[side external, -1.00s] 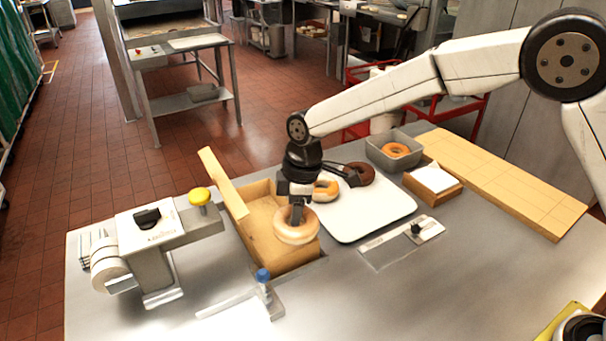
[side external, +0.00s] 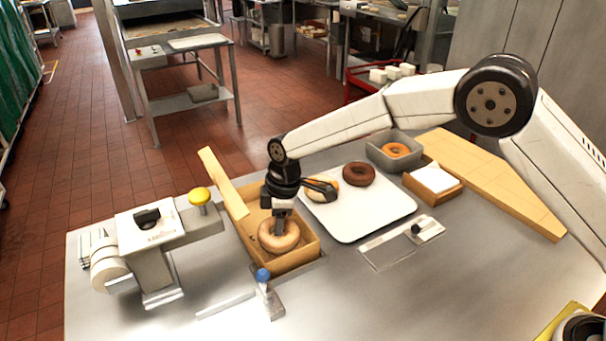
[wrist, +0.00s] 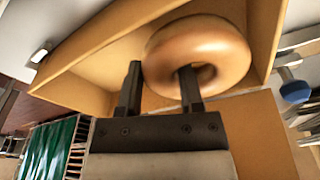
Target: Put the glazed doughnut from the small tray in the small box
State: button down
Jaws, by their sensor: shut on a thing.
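The glazed doughnut (side external: 294,239) is a shiny tan ring held at my gripper (side external: 279,226). In the wrist view, one finger of my gripper (wrist: 160,88) goes into the hole of the doughnut (wrist: 215,38) and the other is outside the ring, so the jaws are shut on its side. The small box (side external: 299,262) is brown card with its lid (side external: 222,182) standing open. The doughnut is within the box's walls; I cannot tell whether it touches the floor. The white tray (side external: 372,222) holds a pale-topped doughnut (side external: 322,187), partly hidden by my wrist, and a chocolate doughnut (side external: 359,174).
A grey tub (side external: 411,161) holds an orange doughnut (side external: 395,150). A card box with white paper (side external: 433,178) stands beside it.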

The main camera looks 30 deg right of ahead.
jog(key=shift+f, duration=1.4)
jog(key=shift+f, duration=0.1)
jog(key=shift+c, duration=1.2)
grip_release()
jog(key=r, duration=0.4)
jog(key=d+r, duration=0.1)
jog(key=r, duration=0.7)
jog(key=shift+s+d+r, duration=0.1)
jog(key=shift+s+d, duration=0.25)
